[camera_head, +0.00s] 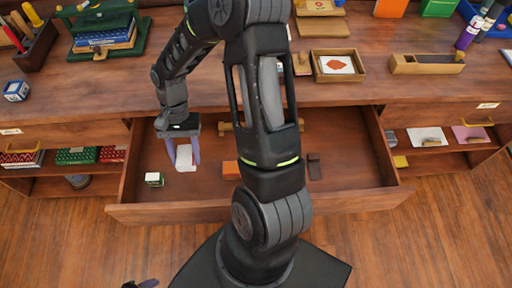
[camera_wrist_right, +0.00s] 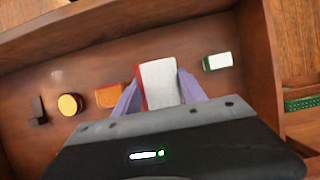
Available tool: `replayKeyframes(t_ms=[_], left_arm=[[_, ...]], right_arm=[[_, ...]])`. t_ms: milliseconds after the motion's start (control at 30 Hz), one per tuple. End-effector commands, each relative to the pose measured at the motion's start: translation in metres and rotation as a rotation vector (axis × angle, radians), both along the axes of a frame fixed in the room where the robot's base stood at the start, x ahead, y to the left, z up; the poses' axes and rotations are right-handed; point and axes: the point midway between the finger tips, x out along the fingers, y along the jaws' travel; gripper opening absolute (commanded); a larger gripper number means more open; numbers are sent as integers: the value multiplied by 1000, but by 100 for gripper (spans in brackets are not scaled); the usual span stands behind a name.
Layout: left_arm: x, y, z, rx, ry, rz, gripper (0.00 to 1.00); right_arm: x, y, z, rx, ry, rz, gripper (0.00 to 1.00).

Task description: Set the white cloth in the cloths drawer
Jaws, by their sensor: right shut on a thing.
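The white cloth (camera_head: 185,158) is between the purple fingers of my right gripper (camera_head: 182,152), inside the outline of an open wooden drawer (camera_head: 345,150). In the right wrist view the white cloth (camera_wrist_right: 159,82) shows a red strip along its left edge, and my right gripper (camera_wrist_right: 157,98) is shut on it. I cannot tell whether the cloth touches the drawer floor. No label on this drawer is visible. Dark and purple tips of my left gripper (camera_head: 141,284) show at the bottom edge, too little to tell its state.
The drawer holds a small green-and-white box (camera_head: 154,179), an orange block (camera_head: 231,169), a yellow round thing (camera_wrist_right: 70,104) and a dark piece (camera_head: 314,167). Bare floor lies between them. The desktop (camera_head: 200,88) behind carries trays and books. Shelves flank the drawer.

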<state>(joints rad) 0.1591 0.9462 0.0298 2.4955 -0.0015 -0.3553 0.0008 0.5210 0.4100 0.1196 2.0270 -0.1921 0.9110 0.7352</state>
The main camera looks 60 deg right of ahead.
Motion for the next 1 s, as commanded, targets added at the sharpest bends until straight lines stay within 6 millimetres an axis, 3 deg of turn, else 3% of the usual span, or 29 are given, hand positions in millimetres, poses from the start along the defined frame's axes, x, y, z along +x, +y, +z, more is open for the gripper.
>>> replayKeyframes(t_ms=[367, 733, 1000], left_arm=[[0, 0, 1, 0, 0, 0, 49], [0, 0, 4, 0, 0, 0, 49], [0, 0, 4, 1, 0, 0, 49]], right_arm=[[0, 0, -1, 1, 1, 4, 11], [0, 0, -53, 2, 3, 5, 11], [1, 0, -58, 0, 0, 4, 11]])
